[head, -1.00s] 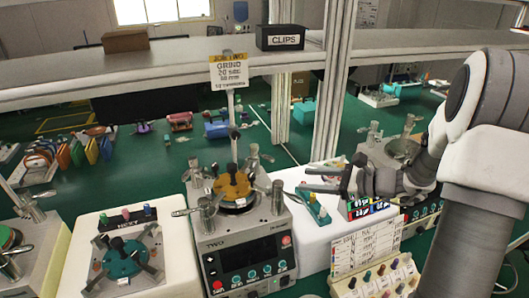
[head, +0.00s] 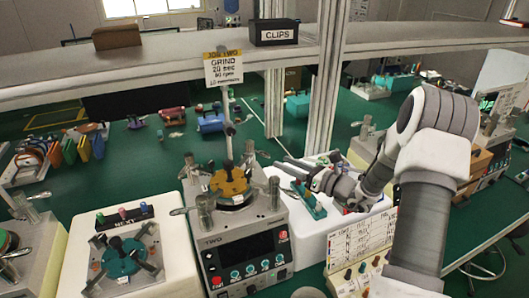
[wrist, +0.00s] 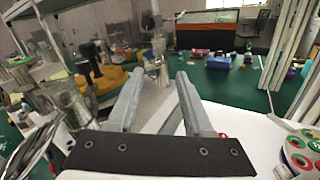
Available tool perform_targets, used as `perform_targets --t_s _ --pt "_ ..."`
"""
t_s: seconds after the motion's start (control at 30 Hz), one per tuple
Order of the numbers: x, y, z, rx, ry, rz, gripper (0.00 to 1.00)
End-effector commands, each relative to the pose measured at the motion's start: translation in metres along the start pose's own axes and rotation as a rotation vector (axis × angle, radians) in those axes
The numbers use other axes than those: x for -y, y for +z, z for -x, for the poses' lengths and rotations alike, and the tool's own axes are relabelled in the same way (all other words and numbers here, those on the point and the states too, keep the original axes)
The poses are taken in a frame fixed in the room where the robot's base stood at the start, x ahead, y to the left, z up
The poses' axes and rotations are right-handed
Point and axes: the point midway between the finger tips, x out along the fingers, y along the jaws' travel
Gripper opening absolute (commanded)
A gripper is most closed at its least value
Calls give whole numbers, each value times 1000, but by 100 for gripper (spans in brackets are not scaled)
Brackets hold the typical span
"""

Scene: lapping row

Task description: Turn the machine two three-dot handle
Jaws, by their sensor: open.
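Machine two (head: 246,245) stands at the centre of the head view, with "TWO" on its front panel. A yellow-orange disc (head: 229,182) lies on its top, ringed by metal posts with lever handles. One handle (head: 262,154) is at the back right, another (head: 180,211) at the front left. The dot marks are too small to read. My gripper (head: 284,166) is open and empty, just right of the machine's top, fingers pointing left. In the wrist view the fingers (wrist: 158,82) are apart, with a metal post (wrist: 156,62) beyond them and the disc (wrist: 115,79) to the left.
A sign (head: 223,66) reading "JOB TWO" stands on a pole behind the machine. A white block with a green fixture (head: 125,258) is to the left. A teal holder with pegs (head: 309,203) sits below my gripper. A shelf (head: 160,63) crosses behind, with uprights at right.

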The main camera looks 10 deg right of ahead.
Motion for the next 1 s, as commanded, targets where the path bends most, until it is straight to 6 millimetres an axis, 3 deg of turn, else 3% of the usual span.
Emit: perform_targets --t_s 0.2,0.4,0.83,1.0 --pt "-2 1 -48 -2 4 1 51" --pt "0 1 -74 -1 2 1 51" --pt "0 0 -84 -1 0 0 51" --pt "0 0 -84 -1 0 1 20"
